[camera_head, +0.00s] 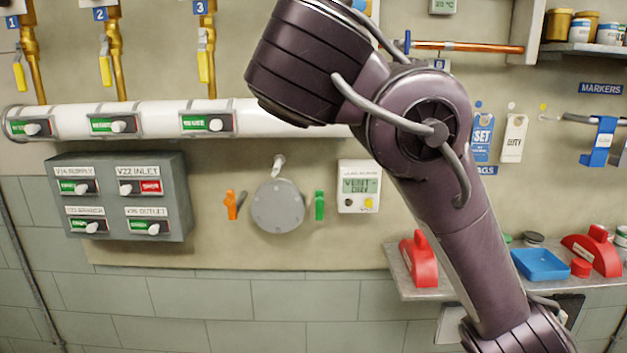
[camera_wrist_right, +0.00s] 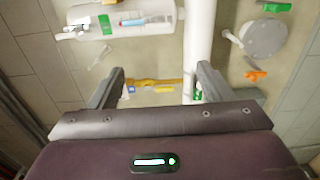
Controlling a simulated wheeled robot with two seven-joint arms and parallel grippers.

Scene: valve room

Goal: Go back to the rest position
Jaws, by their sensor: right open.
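My right gripper (camera_wrist_right: 161,88) shows in the right wrist view with its two dark fingers spread wide apart. It is empty, and the wall with its pipes lies beyond the fingertips. In the head view a purple arm of mine crosses from the top middle to the lower right; its gripper is not visible there. It hides part of the wall, the white pipe's right end and part of the shelf. My left gripper is in neither view.
A white pipe (camera_head: 157,119) with switch labels runs along the wall. A grey switch box (camera_head: 130,207), a round grey plate (camera_head: 277,207) and a display unit (camera_head: 358,187) hang below. A shelf (camera_head: 404,284) holds red lockout devices and a blue tray (camera_head: 540,264). The lower-left wall is clear.

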